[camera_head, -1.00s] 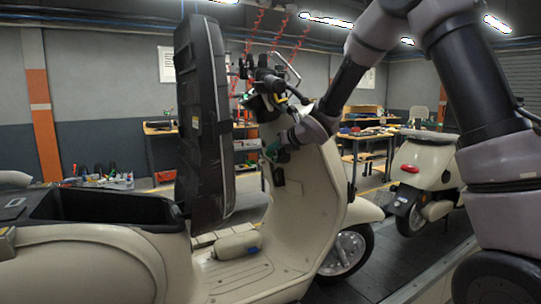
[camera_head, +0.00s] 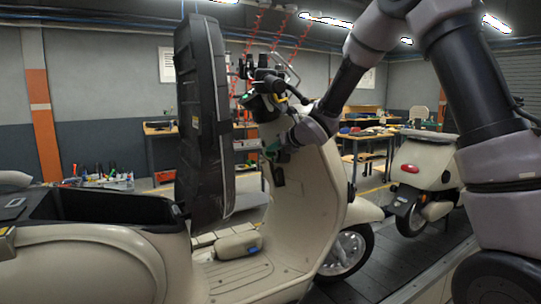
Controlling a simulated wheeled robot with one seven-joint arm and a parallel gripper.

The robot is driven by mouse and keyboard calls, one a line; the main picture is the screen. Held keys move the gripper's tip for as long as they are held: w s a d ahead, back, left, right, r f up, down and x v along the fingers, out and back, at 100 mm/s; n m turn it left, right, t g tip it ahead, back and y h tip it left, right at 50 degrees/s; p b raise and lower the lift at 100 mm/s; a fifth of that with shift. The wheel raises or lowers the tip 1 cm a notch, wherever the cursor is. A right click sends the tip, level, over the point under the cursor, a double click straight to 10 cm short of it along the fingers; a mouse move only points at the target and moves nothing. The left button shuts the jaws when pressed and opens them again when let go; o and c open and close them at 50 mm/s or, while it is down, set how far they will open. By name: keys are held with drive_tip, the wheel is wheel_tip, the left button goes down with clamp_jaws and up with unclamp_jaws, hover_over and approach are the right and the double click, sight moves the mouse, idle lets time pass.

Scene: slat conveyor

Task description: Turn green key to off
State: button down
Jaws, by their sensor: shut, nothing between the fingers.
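The cream scooter (camera_head: 310,205) stands in front of me with its seat raised. A small green part (camera_head: 272,149), which looks like the green key, shows at the inner side of the front shield below the handlebar. A dark piece (camera_head: 278,176) hangs just under it. My gripper (camera_head: 280,150) reaches in from the right to this spot. It is shut and seems to hold nothing. My wrist covers part of the area, so I cannot tell whether the fingers touch the key or how the key is turned.
The raised black seat (camera_head: 203,120) stands upright left of my gripper. The handlebar (camera_head: 270,85) with its cables is just above. A second cream scooter (camera_head: 418,175) stands at the right on the slat conveyor. Workbenches (camera_head: 366,135) are behind.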

drive_tip(key=shift+f, duration=0.45)
idle(0.4)
drive_tip(key=r+v, duration=0.1)
drive_tip(key=v, duration=0.7)
drive_tip(key=shift+r, duration=0.2)
idle(0.7)
drive_tip(key=shift+s+d, duration=0.1)
drive_tip(key=shift+s, duration=0.05)
